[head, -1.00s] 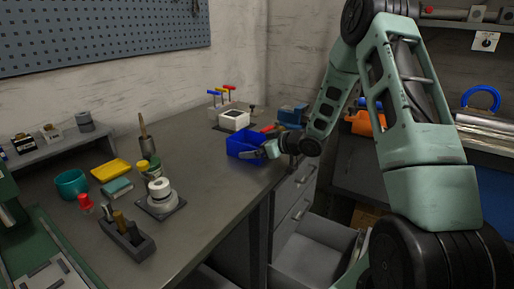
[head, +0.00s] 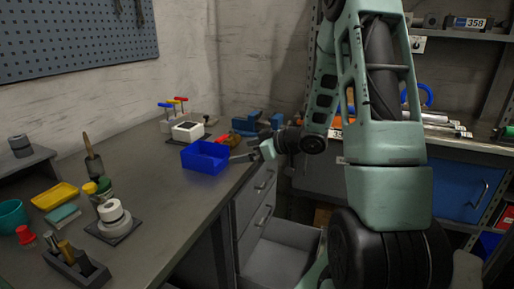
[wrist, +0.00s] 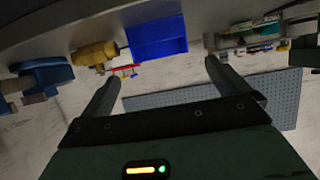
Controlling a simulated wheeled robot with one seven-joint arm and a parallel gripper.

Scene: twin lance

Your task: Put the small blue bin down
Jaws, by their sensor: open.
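The small blue bin (head: 203,160) stands upright on the grey workbench (head: 165,215), near its right edge. My gripper (head: 240,157) is just right of the bin, its fingers pointing toward it. In the wrist view, which looks upside down, the bin (wrist: 158,42) lies beyond and between the fingertips. The spread fingers of my gripper (wrist: 160,75) are empty there and appear clear of the bin. The bin's far side is hidden in the head view.
A white box (head: 187,131) and a blue vise-like tool (head: 262,124) stand behind the bin. A white spool (head: 112,212) and a yellow tray (head: 54,196) are to the left. An open drawer (head: 280,250) is below the bench's right side.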

